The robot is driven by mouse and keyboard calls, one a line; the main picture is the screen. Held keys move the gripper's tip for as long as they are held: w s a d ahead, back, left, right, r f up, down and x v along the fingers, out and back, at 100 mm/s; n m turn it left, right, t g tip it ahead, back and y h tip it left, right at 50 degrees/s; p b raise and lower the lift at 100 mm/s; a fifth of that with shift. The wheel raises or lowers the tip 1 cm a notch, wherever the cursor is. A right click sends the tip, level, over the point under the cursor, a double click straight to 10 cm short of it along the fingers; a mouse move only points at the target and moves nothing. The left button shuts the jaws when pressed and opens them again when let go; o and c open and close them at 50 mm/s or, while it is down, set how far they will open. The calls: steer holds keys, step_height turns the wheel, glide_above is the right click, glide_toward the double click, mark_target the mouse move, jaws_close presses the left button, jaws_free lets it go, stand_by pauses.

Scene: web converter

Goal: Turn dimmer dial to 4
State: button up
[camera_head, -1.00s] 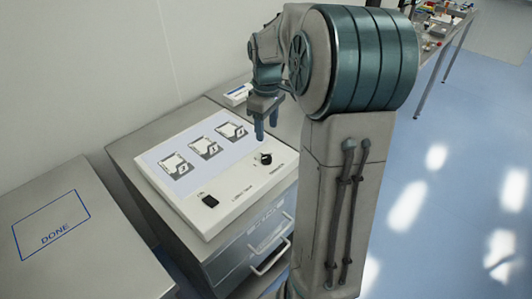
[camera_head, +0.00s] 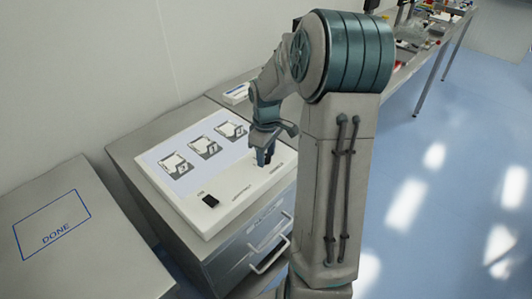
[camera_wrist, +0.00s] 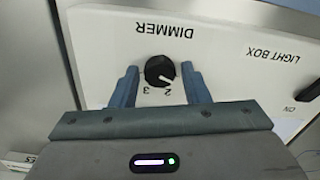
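The dimmer dial (camera_wrist: 160,70) is a small round black knob on the white light box panel (camera_wrist: 110,45). In the wrist view its label reads upside down, with the digits 3 and 2 below it. The dial's white mark points to the lower right, near the 2. My gripper (camera_wrist: 160,68) is open, with one blue finger on each side of the dial. Gaps show between both fingers and the knob. In the head view my gripper (camera_head: 264,158) is down at the panel's right part and hides the dial.
The light box carries three pictures (camera_head: 204,147) and a black on switch (camera_head: 210,200). A surface marked DONE (camera_head: 85,235) stands to the left. A drawer handle (camera_head: 270,258) sticks out below the panel. A cluttered table (camera_head: 425,50) is at the back right.

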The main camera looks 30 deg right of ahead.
steer(key=c, duration=0.6)
